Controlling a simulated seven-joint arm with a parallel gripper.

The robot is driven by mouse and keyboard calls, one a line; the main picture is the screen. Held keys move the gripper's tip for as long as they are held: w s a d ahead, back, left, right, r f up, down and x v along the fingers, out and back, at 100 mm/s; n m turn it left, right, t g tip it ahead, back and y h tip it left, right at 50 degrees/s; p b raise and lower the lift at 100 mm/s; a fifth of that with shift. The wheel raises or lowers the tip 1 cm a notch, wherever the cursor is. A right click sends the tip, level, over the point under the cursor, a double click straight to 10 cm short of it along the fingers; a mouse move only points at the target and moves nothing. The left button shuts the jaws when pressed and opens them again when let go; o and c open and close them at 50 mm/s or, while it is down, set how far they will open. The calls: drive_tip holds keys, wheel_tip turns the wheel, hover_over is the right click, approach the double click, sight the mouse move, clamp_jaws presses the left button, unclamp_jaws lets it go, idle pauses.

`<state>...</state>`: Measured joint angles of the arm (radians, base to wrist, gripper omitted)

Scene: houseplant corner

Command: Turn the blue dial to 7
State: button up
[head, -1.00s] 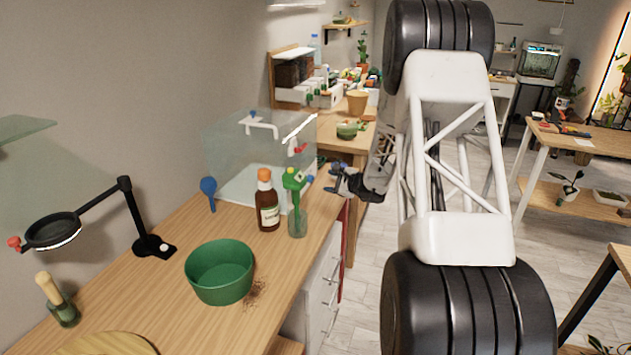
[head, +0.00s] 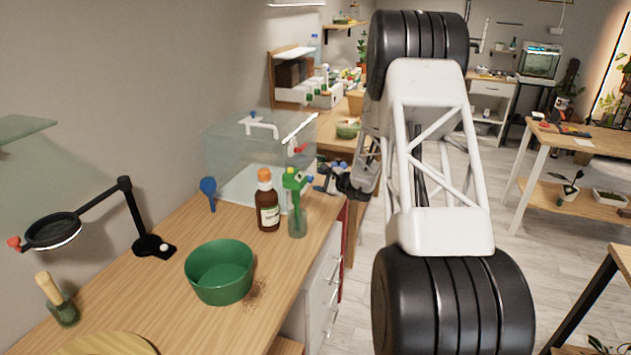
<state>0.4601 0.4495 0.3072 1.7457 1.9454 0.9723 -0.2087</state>
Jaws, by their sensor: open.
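My gripper (head: 325,178) is dark and small in the head view. It is open, beside the right end of the clear glass tank (head: 235,150), near the wooden counter's right edge. I see no dial face or number. A blue piece with a round head (head: 208,185) stands by the tank's front left, and a small blue spot (head: 254,114) is on the tank's top fitting. I cannot tell whether either is the blue dial. Nothing shows between the fingers, though they are too small to see clearly.
A brown bottle (head: 267,205) and a green-topped sprayer bottle (head: 297,205) stand in front of the tank, left of my gripper. A green bowl (head: 219,272) and a black magnifier stand (head: 125,215) are nearer. The aisle floor (head: 345,315) at right is clear.

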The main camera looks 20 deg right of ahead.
sight(310, 179)
drive_tip(key=shift+x, duration=1.4)
drive_tip(key=shift+r, duration=0.1)
drive_tip(key=c, duration=0.9)
